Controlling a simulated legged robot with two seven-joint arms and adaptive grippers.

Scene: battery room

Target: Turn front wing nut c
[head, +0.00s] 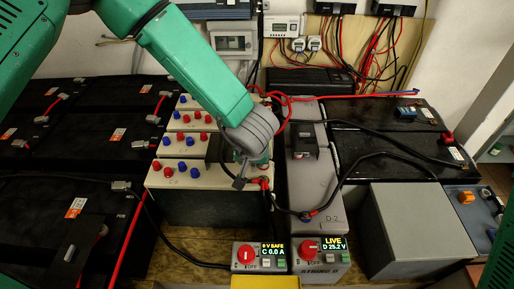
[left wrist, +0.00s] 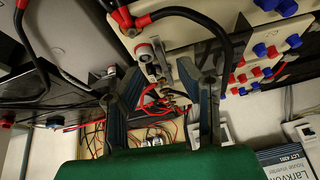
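My left arm reaches in from the upper left in the head view. Its gripper (head: 246,172) is pointed down at the front right corner of the white-topped battery bank (head: 185,178). A red-sleeved cable end (head: 264,182) shows beside the fingertips there; the wing nut itself is too small or hidden to tell in this view. In the left wrist view the gripper (left wrist: 158,72) is open, its two fingers apart. A metal terminal fitting (left wrist: 148,50) with a pale round top shows between and beyond the fingertips; contact cannot be told. My right gripper is not in view.
A control box reading "9 V SAFE, C 0.0 A" (head: 259,256) stands in front of the bank. Beside it a box reads "LIVE, D 25.2 V" (head: 322,255). Grey battery D-2 (head: 315,195) stands close on the right. Black cables (head: 284,208) cross the gap.

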